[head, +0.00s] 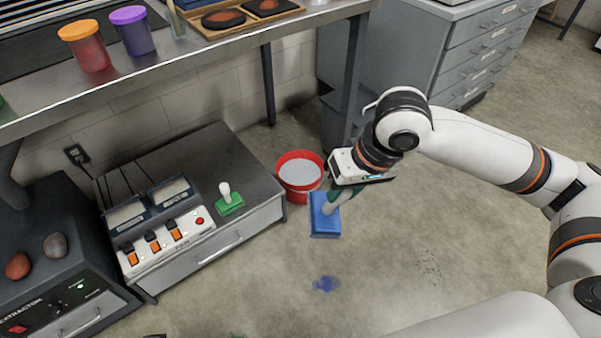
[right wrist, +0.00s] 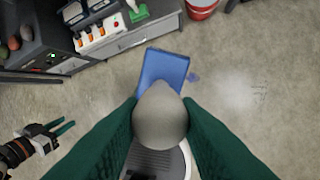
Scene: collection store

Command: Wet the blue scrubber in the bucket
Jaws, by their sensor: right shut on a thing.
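The blue scrubber (head: 323,217) is a blue block with a pale rounded handle. My right gripper (head: 343,190) is shut on the handle, and the block hangs over the floor, in front of and a little right of the bucket. The right wrist view shows the handle between the green fingers and the blue block (right wrist: 163,68) beyond. The red bucket (head: 298,197) stands on the floor with pale grey liquid inside; part of it shows at the top of the right wrist view (right wrist: 203,12). My left gripper (right wrist: 63,127) appears only in the right wrist view, fingers apart and empty.
A green scrubber (head: 230,206) with a white handle sits on the low cabinet (head: 243,165) left of the bucket. A blue stain (head: 325,284) marks the floor. A bench (head: 205,62) with its leg (head: 268,88) stands behind. The floor at right is clear.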

